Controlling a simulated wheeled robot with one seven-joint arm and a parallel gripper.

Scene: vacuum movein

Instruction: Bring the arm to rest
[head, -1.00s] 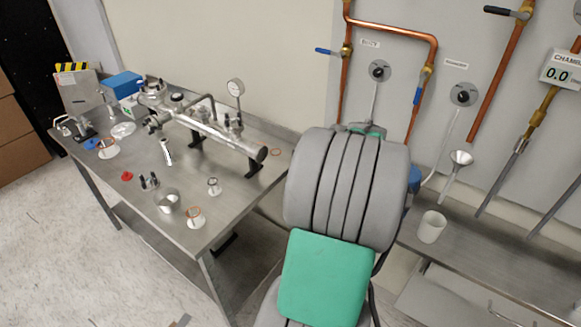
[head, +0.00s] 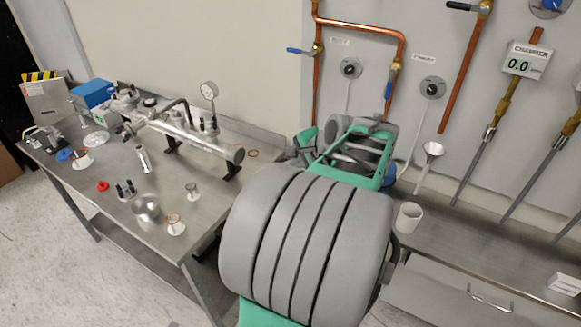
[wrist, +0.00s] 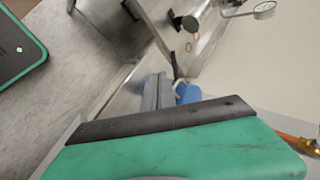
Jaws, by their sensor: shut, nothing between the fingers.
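My arm's large grey ribbed link (head: 305,240) fills the lower middle of the head view. Behind it, a green-and-grey part of my arm (head: 355,155) stands between the steel table and the wall. My fingers cannot be made out in the head view. In the wrist view, my gripper (wrist: 158,92) shows as two grey fingers close together beyond the green housing and its black bar. It is shut and empty, with a blue thing just beyond it.
A steel table (head: 185,235) at left carries a metal chamber tube (head: 190,135), a gauge (head: 209,91) and several small parts. At right, a wall shelf (head: 460,255) holds a white cup (head: 408,217). Copper pipes (head: 316,90) and valves line the wall. Open floor lies at lower left.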

